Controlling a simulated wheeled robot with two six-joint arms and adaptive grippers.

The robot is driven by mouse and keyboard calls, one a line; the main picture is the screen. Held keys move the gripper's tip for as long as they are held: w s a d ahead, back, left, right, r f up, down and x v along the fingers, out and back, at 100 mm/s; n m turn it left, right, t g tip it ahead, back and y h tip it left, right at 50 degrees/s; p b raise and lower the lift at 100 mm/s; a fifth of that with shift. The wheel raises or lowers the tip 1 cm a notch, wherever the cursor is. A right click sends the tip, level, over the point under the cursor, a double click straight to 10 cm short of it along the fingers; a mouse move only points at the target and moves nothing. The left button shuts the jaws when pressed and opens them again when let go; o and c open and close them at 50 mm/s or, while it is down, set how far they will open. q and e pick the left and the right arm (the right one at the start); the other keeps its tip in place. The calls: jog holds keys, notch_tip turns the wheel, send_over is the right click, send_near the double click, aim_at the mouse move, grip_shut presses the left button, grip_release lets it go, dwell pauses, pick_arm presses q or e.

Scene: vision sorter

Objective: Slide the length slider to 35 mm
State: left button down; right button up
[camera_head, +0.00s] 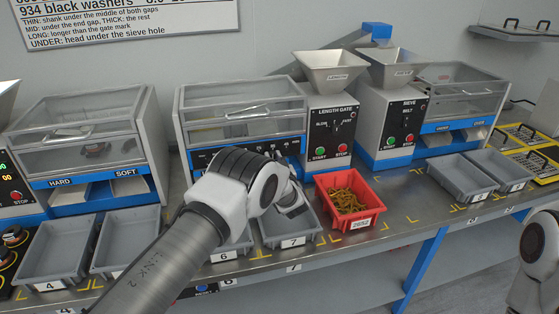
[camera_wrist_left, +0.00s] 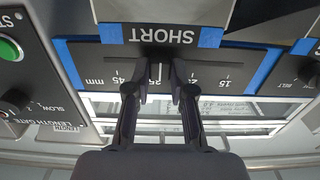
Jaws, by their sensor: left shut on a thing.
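The slider scale (camera_wrist_left: 215,77) shows upside down in the left wrist view, a dark panel with white ticks and marks such as 45 mm and 15. My left gripper (camera_wrist_left: 161,88) is shut on the length slider's knob, which is mostly hidden between its fingers. The fingers stand between the 45 mark and the 25 mark and cover the middle of the scale. In the head view my left arm reaches to the middle machine (camera_head: 240,103) and hides the slider and the fingertips. My right gripper is out of view.
The LENGTH GATE control box (camera_head: 332,127) stands just right of the middle machine. A red bin (camera_head: 372,212) of brass-coloured parts and grey bin 7 (camera_head: 284,232) are on the bench below. The blue-edged SHORT label (camera_wrist_left: 160,36) borders the scale.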

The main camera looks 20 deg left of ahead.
pick_arm(q)
jog(key=shift+w+d, duration=0.15)
jog(key=shift+d, duration=0.05)
jog(key=c, duration=1)
grip_release()
jog(key=shift+w+d, duration=0.1)
jog(key=v, duration=0.7)
jog(key=shift+s, duration=0.25)
